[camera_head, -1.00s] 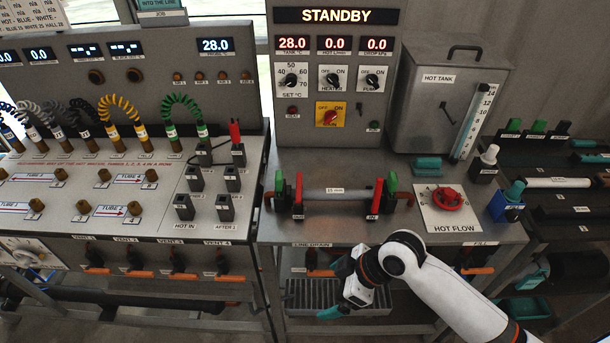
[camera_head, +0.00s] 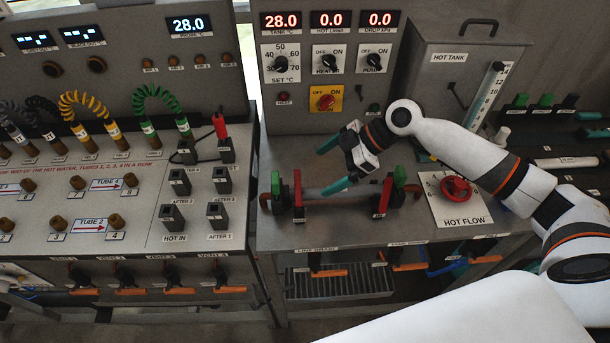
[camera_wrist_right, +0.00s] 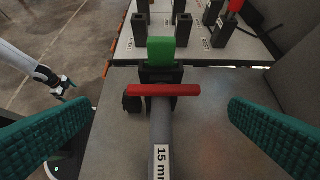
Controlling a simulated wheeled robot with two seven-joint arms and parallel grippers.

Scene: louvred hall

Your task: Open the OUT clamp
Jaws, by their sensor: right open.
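A left clamp (camera_head: 298,196) with a red lever and a green block grips the left end of the grey tube (camera_head: 340,189). A similar right clamp (camera_head: 381,197) sits at its other end. I cannot read which is marked OUT. My right gripper (camera_head: 332,165) is open and empty above the tube, between the clamps. In the right wrist view its teal fingers spread either side of the tube, labelled 15 mm (camera_wrist_right: 161,160). The left clamp's red lever (camera_wrist_right: 164,90) lies ahead, crossing over the tube, apart from the fingers. My left gripper (camera_wrist_right: 61,88) shows small at the left there.
The red HOT FLOW knob (camera_head: 456,188) is right of the right clamp. Black sockets (camera_head: 172,216) stand on the left bench, and the STANDBY cabinet's yellow switch (camera_head: 325,99) is behind. Orange-handled valves (camera_head: 328,272) line the front below the bench. The bench in front of the tube is clear.

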